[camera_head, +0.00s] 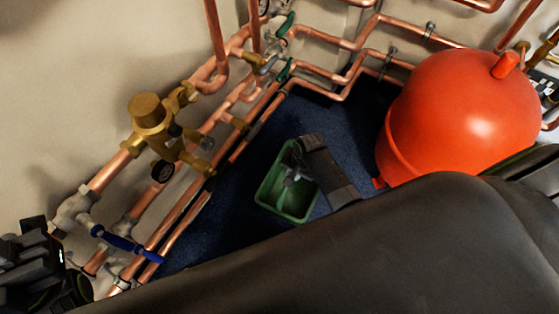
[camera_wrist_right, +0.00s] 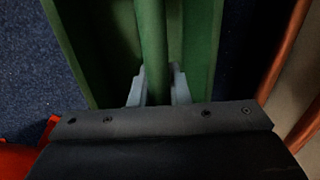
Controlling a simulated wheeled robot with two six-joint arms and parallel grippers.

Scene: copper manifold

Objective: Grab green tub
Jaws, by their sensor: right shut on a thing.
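The green tub (camera_head: 297,204) sits on the dark blue floor, between the copper pipes and the red tank. My right gripper (camera_head: 290,176) reaches into it from the right. In the right wrist view, its two grey fingertips (camera_wrist_right: 156,88) are shut on a green upright strip of the tub (camera_wrist_right: 153,42), one on each side. The tub's side walls stand to the left and right of the fingers. The gripper and arm hide part of the tub. My left gripper (camera_head: 42,258) is at the lower left, dark, its fingers unclear.
A red tank (camera_head: 465,105) stands to the right of the tub. Copper pipes with a brass valve (camera_head: 150,113) and a blue lever (camera_head: 125,242) run along the left wall. More pipes (camera_head: 325,72) line the back. Blue floor (camera_head: 345,115) is bare behind the tub.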

